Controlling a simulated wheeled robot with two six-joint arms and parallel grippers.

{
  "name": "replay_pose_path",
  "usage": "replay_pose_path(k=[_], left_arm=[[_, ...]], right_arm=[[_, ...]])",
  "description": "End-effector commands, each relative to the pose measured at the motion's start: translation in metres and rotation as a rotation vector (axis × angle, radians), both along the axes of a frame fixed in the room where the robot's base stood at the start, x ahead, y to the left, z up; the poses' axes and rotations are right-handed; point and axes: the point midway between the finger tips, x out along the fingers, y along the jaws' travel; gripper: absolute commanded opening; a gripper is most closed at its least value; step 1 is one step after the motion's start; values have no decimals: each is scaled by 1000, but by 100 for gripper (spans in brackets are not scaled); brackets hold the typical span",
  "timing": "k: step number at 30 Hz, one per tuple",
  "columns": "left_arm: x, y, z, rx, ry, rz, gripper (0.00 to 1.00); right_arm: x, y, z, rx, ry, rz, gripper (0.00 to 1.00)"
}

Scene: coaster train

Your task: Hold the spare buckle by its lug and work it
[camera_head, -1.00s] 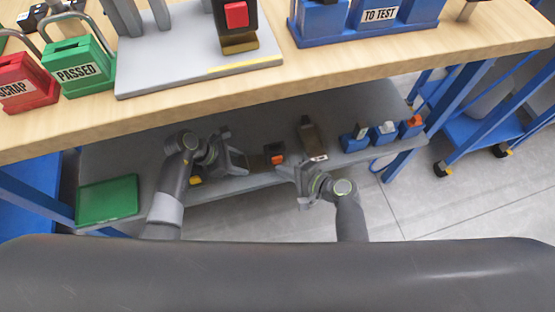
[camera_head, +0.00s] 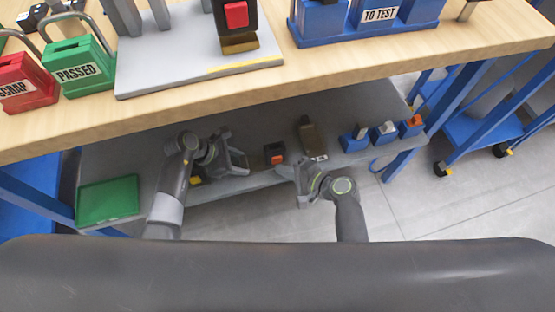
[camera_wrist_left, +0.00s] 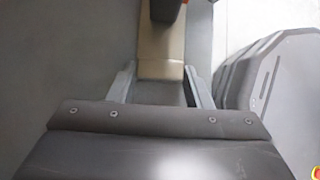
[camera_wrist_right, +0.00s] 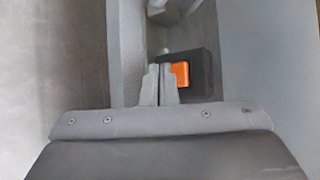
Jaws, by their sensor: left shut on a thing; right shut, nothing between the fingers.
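The spare buckle (camera_head: 274,152) is a dark block with an orange button, on the low grey shelf. Its tan lug (camera_wrist_left: 162,66) lies between the fingers of my left gripper (camera_wrist_left: 163,88), which is shut on it. In the head view my left gripper (camera_head: 246,165) comes to the buckle from the left. My right gripper (camera_head: 283,169) is shut and empty, just right of and nearer than the buckle. In the right wrist view its closed fingertips (camera_wrist_right: 159,72) lie beside the orange button (camera_wrist_right: 180,74). I cannot tell whether they touch the buckle.
A brown and dark piece (camera_head: 313,138) lies behind on the shelf. Small blue holders (camera_head: 384,133) stand to its right, and a green tray (camera_head: 107,200) lies at the far left. The wooden bench top (camera_head: 330,66) overhangs the shelf, with a blue leg (camera_head: 440,112) at right.

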Motion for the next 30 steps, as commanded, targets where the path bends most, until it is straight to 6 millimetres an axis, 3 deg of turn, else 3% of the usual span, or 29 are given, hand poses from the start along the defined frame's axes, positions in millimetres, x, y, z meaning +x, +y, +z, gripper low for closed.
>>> replay_pose_path(k=[30], left_arm=[[0, 0, 0, 0, 0, 0, 0]], right_arm=[[11, 3, 0, 0, 0, 0, 0]])
